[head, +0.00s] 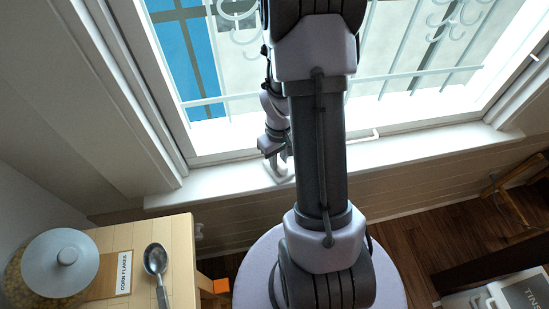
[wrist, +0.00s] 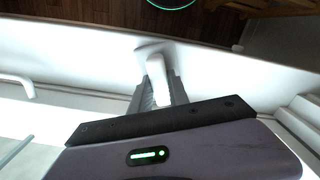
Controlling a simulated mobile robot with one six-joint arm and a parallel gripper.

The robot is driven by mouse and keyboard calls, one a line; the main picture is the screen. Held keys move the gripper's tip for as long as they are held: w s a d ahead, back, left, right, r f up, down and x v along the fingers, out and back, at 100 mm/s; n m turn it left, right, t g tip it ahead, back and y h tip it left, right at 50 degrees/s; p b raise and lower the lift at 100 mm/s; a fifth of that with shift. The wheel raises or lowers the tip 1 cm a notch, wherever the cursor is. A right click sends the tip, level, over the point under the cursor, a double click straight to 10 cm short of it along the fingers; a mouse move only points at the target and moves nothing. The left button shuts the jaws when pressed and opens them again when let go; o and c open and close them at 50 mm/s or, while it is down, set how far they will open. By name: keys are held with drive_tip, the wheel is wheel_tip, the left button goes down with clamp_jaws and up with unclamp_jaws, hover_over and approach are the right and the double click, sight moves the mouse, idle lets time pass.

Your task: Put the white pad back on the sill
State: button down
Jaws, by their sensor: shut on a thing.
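The white pad (wrist: 158,76) is between the fingers of my gripper (wrist: 158,92) in the wrist view, and the gripper is shut on it. A narrow part of the pad shows between the fingers and a wider end beyond them. The white sill (wrist: 75,50) lies behind the pad. In the head view my gripper (head: 276,160) is over the sill (head: 220,178), just left of my arm, and a pale bit of the pad (head: 281,174) shows below it. I cannot tell whether the pad touches the sill.
A barred window with a white handle (head: 364,137) stands behind the sill. A wooden table (head: 185,238) at lower left holds a lidded jar (head: 55,262), a CORN FLAKES card (head: 124,273) and a ladle (head: 156,262). A wooden frame (head: 510,200) stands at right.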

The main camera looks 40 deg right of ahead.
drive_tip(key=shift+d+f, duration=0.1)
drive_tip(key=c, duration=1.3)
unclamp_jaws()
drive_tip(key=shift+o, duration=0.2)
